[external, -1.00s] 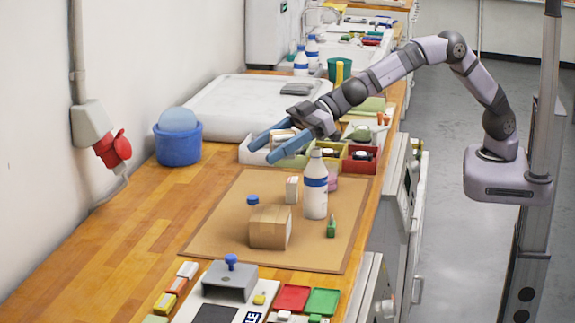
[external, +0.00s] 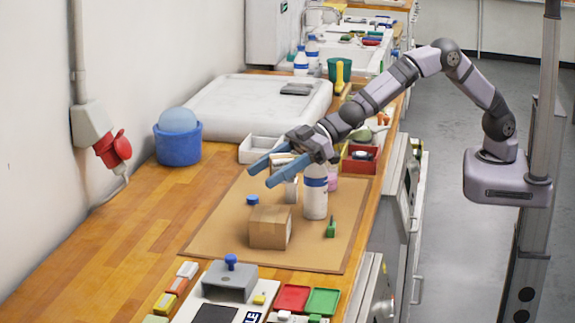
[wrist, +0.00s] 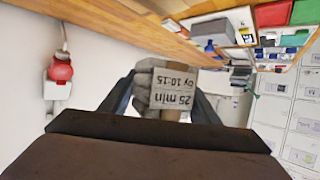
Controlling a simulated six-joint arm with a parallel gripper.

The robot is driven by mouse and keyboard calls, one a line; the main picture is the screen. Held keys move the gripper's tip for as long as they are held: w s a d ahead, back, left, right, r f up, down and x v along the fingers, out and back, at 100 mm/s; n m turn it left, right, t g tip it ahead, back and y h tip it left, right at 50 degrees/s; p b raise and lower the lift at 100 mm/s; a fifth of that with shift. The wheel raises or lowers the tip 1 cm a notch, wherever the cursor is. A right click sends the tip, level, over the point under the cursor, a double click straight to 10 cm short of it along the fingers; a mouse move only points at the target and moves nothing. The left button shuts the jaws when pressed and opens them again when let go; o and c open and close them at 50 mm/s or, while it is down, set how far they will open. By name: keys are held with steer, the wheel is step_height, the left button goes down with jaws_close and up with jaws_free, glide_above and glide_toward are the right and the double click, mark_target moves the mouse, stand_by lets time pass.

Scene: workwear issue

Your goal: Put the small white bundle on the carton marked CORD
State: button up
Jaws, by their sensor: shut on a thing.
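My gripper (external: 261,177) is shut on a small whitish bundle (external: 281,159), held above the brown mat. In the wrist view the bundle (wrist: 150,66) sits between the fingers, with a printed tag reading "25 min by 10:15" upside down. A small brown carton (external: 269,229) stands on the mat, in front of and below my gripper in the external view. I cannot read any marking on the carton. A small white box (external: 291,190) behind the carton is partly hidden by my fingers.
A white bottle with a blue band (external: 315,196) stands right of the carton. A blue cap (external: 252,200) and a small green bottle (external: 331,228) are also on the mat (external: 222,238). A red bin (external: 359,163) is behind. The wooden bench (external: 135,235) at left is clear.

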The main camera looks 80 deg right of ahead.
mark_target(270, 218)
steer(key=shift+f, duration=4.35)
steer(key=shift+f, duration=0.1)
steer(key=shift+f+b, duration=0.1)
steer(key=shift+b, duration=0.25)
steer(key=o, duration=1.1)
